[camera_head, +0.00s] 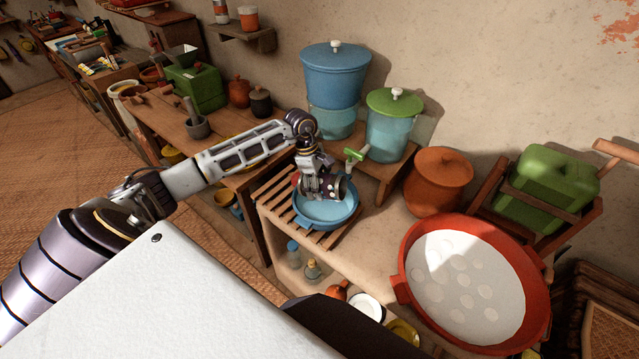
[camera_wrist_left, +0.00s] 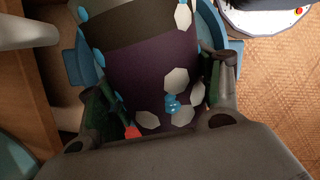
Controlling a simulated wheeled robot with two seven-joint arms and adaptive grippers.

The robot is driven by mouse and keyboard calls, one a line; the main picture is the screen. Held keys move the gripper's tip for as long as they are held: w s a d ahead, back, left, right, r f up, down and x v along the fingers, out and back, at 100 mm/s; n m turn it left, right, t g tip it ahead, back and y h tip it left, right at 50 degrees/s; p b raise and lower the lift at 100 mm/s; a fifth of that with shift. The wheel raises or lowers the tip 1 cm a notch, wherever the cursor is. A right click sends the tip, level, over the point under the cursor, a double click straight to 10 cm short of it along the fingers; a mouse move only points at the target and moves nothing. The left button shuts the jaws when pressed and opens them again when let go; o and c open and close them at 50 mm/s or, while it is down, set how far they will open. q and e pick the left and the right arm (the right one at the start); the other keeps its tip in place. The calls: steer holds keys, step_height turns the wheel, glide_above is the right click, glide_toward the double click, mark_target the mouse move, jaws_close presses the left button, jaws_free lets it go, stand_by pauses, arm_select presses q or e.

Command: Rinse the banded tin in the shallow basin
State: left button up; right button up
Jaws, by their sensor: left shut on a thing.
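The banded tin (camera_wrist_left: 150,75) is dark purple with a greyish band and pale many-sided spots. Small blue specks show on it in the left wrist view. My left gripper (camera_wrist_left: 165,105) is shut on it, one finger on each side. In the head view the tin (camera_head: 341,189) lies tilted in my left gripper (camera_head: 322,188), over the shallow blue basin (camera_head: 322,218). I cannot tell whether it touches the basin's water or floor. The basin's rim and handle also show behind the tin in the left wrist view (camera_wrist_left: 236,52). My right gripper is out of view.
The basin stands on a slatted wooden rack (camera_head: 275,197). A green-lidded dispenser (camera_head: 390,135) with a green tap (camera_head: 355,154) and a blue lidded container (camera_head: 335,75) stand close behind. A clay pot (camera_head: 437,182) and a wide red tray (camera_head: 407,255) stand to the right.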

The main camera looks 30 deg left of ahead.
arm_select(q)
steer(key=shift+f, duration=0.6)
steer(key=shift+f+b, duration=0.9)
steer(key=shift+f, duration=1.1)
steer(key=shift+f+b, duration=0.45)
steer(key=shift+f, duration=0.35)
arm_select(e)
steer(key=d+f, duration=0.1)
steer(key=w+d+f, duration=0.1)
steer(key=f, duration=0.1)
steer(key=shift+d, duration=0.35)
arm_select(q)
steer(key=shift+r, duration=0.15)
